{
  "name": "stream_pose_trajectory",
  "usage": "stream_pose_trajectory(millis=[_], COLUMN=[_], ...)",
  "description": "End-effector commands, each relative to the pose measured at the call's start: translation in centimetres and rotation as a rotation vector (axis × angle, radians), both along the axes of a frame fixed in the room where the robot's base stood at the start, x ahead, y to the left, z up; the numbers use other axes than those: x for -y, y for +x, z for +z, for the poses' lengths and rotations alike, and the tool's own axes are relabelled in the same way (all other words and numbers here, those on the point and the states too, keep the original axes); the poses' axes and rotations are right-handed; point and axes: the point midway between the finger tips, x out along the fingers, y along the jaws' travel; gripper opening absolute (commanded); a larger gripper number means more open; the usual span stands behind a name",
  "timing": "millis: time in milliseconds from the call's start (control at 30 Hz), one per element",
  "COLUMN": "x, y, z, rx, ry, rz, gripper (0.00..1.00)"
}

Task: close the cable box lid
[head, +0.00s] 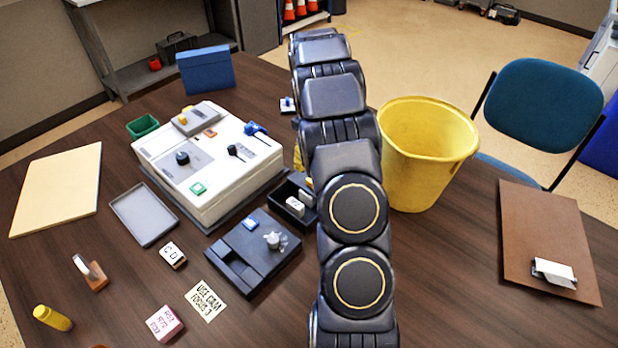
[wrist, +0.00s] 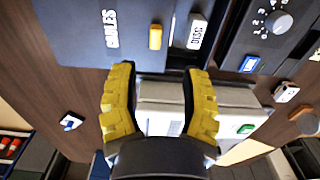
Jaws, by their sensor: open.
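The cable box (head: 283,205) is a small dark open-topped box in the head view, just left of my arm, with a white block inside. My arm hides its right side. In the wrist view a dark panel marked CABLES (wrist: 75,35), apparently the lid, lies beyond my fingertips. A yellow piece (wrist: 155,37) shows at its edge, beside a white labelled block (wrist: 198,32). I cannot tell the lid's exact angle. My gripper (wrist: 160,72) is open, its yellow fingers apart with nothing held. In the head view it is mostly hidden behind my arm.
A white control unit (head: 205,165) stands behind and left of the box. A yellow bucket (head: 425,150) stands right of my arm. A brown clipboard (head: 540,235) lies farther right.

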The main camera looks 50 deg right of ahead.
Motion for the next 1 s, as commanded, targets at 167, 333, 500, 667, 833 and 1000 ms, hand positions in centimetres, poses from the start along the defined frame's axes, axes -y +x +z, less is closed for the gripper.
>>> stream_pose_trajectory(millis=[167,333,500,667,833,1000], x=[0.7,0.6,0.6,0.6,0.7,0.7], y=[-0.1,-0.2,-0.1,-0.1,0.0,0.0], z=[-1.1,-2.8,-5.5,-7.7,-8.4,-8.4], rx=[0.005,0.001,0.002,0.002,0.005,0.005], ry=[0.002,0.005,0.003,0.004,0.0,0.0], rz=[0.004,0.002,0.003,0.002,0.003,0.003], gripper=[0.45,0.45,0.45,0.45,0.45,0.42])
